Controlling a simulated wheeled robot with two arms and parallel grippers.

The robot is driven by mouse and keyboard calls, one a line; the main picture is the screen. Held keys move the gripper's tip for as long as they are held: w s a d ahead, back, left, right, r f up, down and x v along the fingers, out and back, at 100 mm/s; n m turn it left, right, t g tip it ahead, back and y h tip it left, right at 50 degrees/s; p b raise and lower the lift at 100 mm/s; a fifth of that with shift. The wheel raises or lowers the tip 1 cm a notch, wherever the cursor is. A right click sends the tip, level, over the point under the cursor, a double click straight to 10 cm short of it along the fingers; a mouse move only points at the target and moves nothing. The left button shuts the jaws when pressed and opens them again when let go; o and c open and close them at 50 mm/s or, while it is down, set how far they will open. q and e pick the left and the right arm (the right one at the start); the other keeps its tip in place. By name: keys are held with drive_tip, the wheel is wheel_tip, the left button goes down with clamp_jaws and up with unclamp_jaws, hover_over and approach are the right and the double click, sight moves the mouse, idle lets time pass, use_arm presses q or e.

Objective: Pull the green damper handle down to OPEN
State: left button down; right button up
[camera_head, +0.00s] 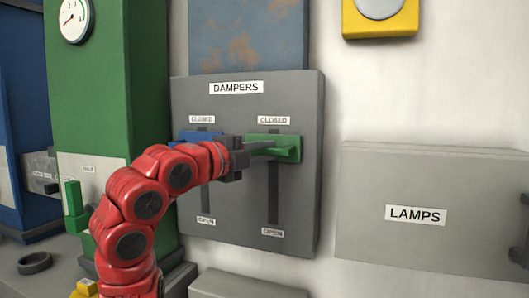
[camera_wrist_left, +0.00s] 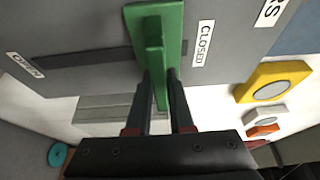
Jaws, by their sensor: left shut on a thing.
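The green damper handle (camera_head: 287,148) is at the top of its slot on the grey DAMPERS panel (camera_head: 300,210), beside the CLOSED label. The OPEN label (camera_head: 273,233) is at the slot's lower end. My left gripper (camera_head: 266,150) reaches the green handle from the left, partly covering it. In the left wrist view the two fingers (camera_wrist_left: 158,88) stand on either side of the green handle's protruding bar (camera_wrist_left: 155,50), shut on it. My right gripper is not in view.
A blue damper handle (camera_head: 199,136) sits by its CLOSED label, partly behind my left arm. A grey LAMPS box (camera_head: 430,190) is on the wall to the right. A green cabinet with a gauge (camera_head: 75,20) stands at the left. The slot below the green handle is clear.

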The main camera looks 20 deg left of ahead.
use_arm(q)
wheel_tip(320, 180, down, 16)
drive_tip(key=b, duration=1.4)
drive_tip(key=shift+r+b, duration=0.15)
drive_tip(key=shift+b, duration=0.15)
drive_tip(key=shift+d, duration=0.1)
drive_tip(key=c, duration=1)
unclamp_jaws()
drive_tip(key=shift+o, duration=1)
drive_tip(key=shift+w, duration=0.1)
